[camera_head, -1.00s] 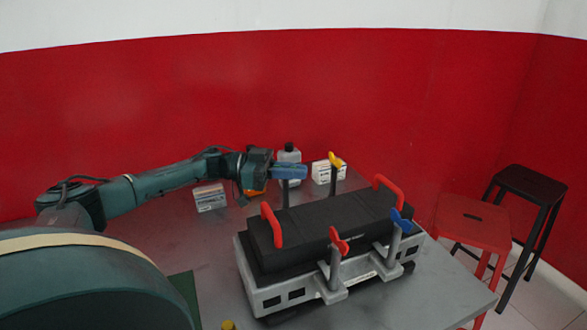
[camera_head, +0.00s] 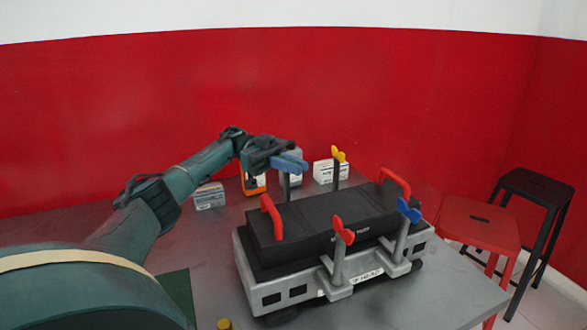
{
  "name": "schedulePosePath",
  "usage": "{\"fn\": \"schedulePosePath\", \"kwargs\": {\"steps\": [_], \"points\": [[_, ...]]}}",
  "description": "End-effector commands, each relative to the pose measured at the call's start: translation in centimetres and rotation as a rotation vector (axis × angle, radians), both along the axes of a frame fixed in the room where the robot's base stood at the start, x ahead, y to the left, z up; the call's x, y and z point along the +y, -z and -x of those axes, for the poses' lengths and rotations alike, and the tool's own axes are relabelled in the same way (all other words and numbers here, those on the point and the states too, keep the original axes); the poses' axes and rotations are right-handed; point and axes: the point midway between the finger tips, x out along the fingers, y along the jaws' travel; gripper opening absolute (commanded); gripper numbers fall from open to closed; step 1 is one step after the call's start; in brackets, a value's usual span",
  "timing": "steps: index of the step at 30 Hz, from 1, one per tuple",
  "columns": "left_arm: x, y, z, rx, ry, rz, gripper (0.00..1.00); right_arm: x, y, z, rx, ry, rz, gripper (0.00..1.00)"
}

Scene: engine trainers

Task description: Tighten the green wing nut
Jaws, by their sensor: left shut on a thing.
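The engine trainer (camera_head: 262,295) is a grey metal base with a black block (camera_head: 320,220) and two red handles on top. Posts stand at its corners with a red wing nut (camera_head: 343,231), a blue wing nut (camera_head: 408,211) and a yellow wing nut (camera_head: 338,154). My left gripper (camera_head: 290,164) is shut at the top of the back-left post (camera_head: 287,187), its blue fingers tilted slightly down to the right. The green wing nut is hidden by the fingers, at the head of that post. My right gripper is out of view.
Behind the trainer on the grey table (camera_head: 460,290) stand white boxes (camera_head: 210,196), an orange device (camera_head: 255,185) and a grey bottle (camera_head: 294,155). A green mat (camera_head: 176,290) and a yellow knob (camera_head: 224,324) are at front left. Stools (camera_head: 478,225) stand right.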

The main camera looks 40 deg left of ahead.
Motion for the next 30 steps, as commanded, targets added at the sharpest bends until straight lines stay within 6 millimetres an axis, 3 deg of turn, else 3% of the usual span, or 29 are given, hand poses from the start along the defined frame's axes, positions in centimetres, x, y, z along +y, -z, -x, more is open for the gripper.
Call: {"fn": "schedulePosePath", "kwargs": {"steps": [9, 10, 16, 25, 30], "points": [[0.0, -0.1, 0.0, -0.003, 0.0, 0.002, 0.0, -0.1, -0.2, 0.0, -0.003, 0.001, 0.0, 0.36], [0.0, -0.1, 0.0, -0.003, 0.0, 0.002, 0.11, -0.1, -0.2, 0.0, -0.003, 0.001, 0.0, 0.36], [0.0, -0.1, 0.0, -0.002, 0.0, 0.002, 0.27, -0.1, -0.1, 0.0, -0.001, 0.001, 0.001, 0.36], [0.0, -0.5, 0.0, -0.002, 0.0, 0.001, 0.27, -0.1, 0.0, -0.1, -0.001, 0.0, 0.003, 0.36], [0.0, -3.0, 0.0, -0.005, 0.001, 0.001, 0.27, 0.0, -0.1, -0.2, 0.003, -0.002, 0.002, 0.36]]}}
